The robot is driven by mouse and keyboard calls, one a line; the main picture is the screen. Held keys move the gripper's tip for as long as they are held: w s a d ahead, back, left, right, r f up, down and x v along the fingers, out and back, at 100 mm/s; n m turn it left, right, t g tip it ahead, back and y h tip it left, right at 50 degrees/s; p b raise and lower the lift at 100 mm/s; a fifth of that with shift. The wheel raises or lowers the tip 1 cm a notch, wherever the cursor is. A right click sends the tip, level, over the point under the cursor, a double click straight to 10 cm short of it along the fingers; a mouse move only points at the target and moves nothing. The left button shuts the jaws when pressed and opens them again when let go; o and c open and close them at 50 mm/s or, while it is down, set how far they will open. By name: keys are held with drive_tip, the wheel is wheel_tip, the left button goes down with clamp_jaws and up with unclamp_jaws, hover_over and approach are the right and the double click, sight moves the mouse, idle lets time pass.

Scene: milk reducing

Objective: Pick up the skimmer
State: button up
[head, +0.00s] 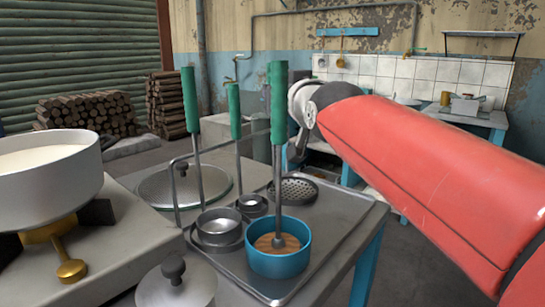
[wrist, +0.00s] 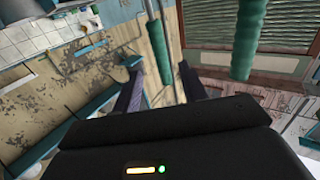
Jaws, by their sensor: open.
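The skimmer (head: 293,190), a dark perforated round head, lies on the metal tray beyond the blue pot in the head view. I cannot clearly trace its handle. A green handle (head: 278,105) on a thin rod stands nearby; the rod runs down into the blue pot (head: 278,260). In the wrist view my gripper (wrist: 160,76) is open, with its two dark fingers apart. A green handle (wrist: 157,45) shows between and beyond the fingertips, and a second one (wrist: 248,40) is right of them. I cannot tell which tools these belong to. The head view mostly hides my fingers.
Two ladles with green handles stand left on the tray (head: 330,243), a larger one (head: 218,228) and a smaller one (head: 252,205). A round lid (head: 185,185) lies behind. A large pan of white liquid (head: 45,185) is at left, and a lidded pot (head: 175,287) in front.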

drive_tip(key=x, duration=0.6)
drive_tip(key=shift+w+a+f, duration=0.1)
drive_tip(key=shift+w+a, duration=0.25)
drive_tip(key=shift+w, duration=0.45)
clamp_jaws()
